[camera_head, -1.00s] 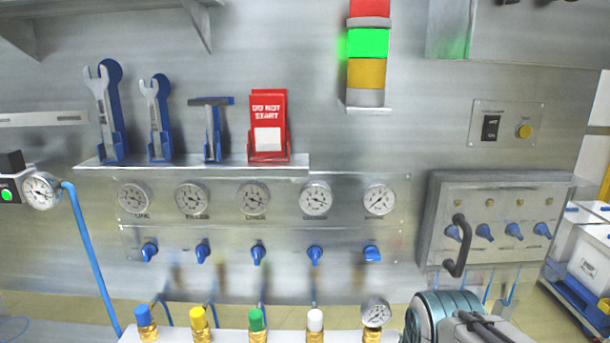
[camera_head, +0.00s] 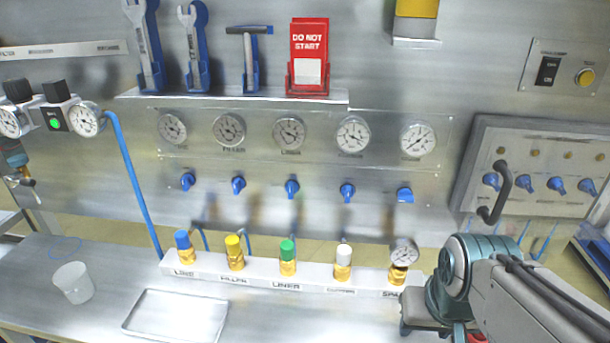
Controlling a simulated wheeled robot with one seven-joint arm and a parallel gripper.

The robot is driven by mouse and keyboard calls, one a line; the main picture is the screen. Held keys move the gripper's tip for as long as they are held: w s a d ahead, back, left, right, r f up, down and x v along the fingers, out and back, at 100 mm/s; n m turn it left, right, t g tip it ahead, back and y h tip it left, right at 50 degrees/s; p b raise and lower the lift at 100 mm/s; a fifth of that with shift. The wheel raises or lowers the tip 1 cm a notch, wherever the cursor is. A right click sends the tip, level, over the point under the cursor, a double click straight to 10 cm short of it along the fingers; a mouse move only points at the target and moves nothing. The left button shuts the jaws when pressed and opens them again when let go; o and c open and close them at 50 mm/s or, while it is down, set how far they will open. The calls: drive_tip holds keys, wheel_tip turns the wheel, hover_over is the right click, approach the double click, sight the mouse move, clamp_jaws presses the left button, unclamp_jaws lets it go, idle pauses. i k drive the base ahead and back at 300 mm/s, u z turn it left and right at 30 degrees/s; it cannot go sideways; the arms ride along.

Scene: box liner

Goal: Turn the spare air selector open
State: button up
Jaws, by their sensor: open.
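A row of blue air selectors runs across a clear panel on the back wall, under a row of round gauges. The rightmost selector (camera_head: 405,194) is under the rightmost gauge (camera_head: 417,140). Its handle looks wider and squarer than the others, which point downward. Its own label is not legible. Below it, the manifold's right outlet, with a brass fitting and a gauge (camera_head: 404,253), bears a label starting "SPA", partly covered by my arm. My arm is at the lower right, in front of the manifold's right end. No gripper fingertips show.
A manifold (camera_head: 229,277) with colour-capped fittings stands on the bench. A metal tray (camera_head: 178,315) and a white cup (camera_head: 74,283) are at the front left. A shelf with tools and a red "DO NOT START" holder (camera_head: 308,55) is above. A valve box (camera_head: 545,165) with a black handle is at right.

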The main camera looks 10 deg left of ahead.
sight(404, 196)
drive_tip(key=k, duration=1)
drive_tip(key=z, duration=1.4)
drive_tip(key=i, duration=1)
drive_tip(key=u, duration=1.45)
